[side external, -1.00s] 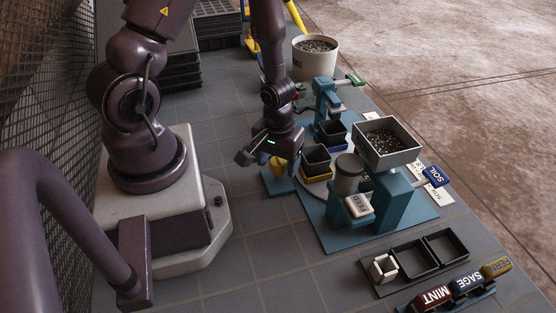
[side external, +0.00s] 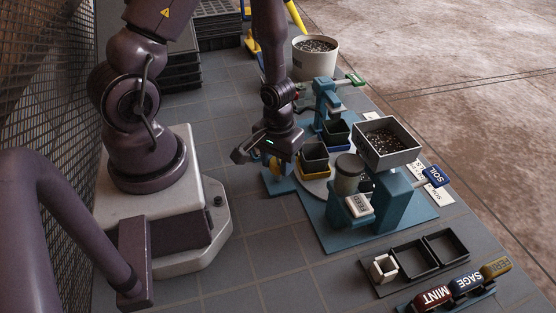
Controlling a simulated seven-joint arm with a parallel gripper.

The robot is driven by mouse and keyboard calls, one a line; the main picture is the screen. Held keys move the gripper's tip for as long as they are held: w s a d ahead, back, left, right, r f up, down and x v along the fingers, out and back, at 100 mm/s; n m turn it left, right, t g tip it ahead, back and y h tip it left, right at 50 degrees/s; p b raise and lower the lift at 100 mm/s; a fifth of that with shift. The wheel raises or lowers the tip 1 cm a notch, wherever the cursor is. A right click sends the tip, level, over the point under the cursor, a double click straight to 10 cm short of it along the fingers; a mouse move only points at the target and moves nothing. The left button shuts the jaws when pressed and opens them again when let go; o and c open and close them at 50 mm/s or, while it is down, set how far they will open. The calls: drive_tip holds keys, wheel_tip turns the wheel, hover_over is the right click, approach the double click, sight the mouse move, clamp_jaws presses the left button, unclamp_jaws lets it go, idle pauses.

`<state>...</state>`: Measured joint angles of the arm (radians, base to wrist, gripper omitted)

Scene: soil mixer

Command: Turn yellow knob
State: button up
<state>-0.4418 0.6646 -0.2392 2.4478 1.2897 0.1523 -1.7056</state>
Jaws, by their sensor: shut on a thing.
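The yellow knob (side external: 275,166) sits on the near-left corner of the blue soil mixer base, beside the round turntable (side external: 316,186). Only a small part of the knob shows; my gripper covers most of it. My gripper (side external: 274,158) points down over the knob and is shut on it. The fingertips are partly hidden behind the gripper body.
A soil hopper (side external: 387,143) and grey cylinder (side external: 348,174) stand right of the turntable. A second blue post (side external: 326,96) rises behind. A soil bucket (side external: 315,59) is at the back. Black trays (side external: 414,257) and labelled blocks (side external: 466,284) lie front right. Tiles in front are clear.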

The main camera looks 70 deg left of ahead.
drive_tip(key=m, duration=0.8)
drive_tip(key=shift+m, duration=0.4)
drive_tip(key=m, duration=0.4)
drive_tip(key=shift+m, duration=0.3)
drive_tip(key=m, duration=1.2)
drive_tip(key=shift+m, duration=0.3)
drive_tip(key=m, duration=0.4)
drive_tip(key=shift+m, duration=2.1)
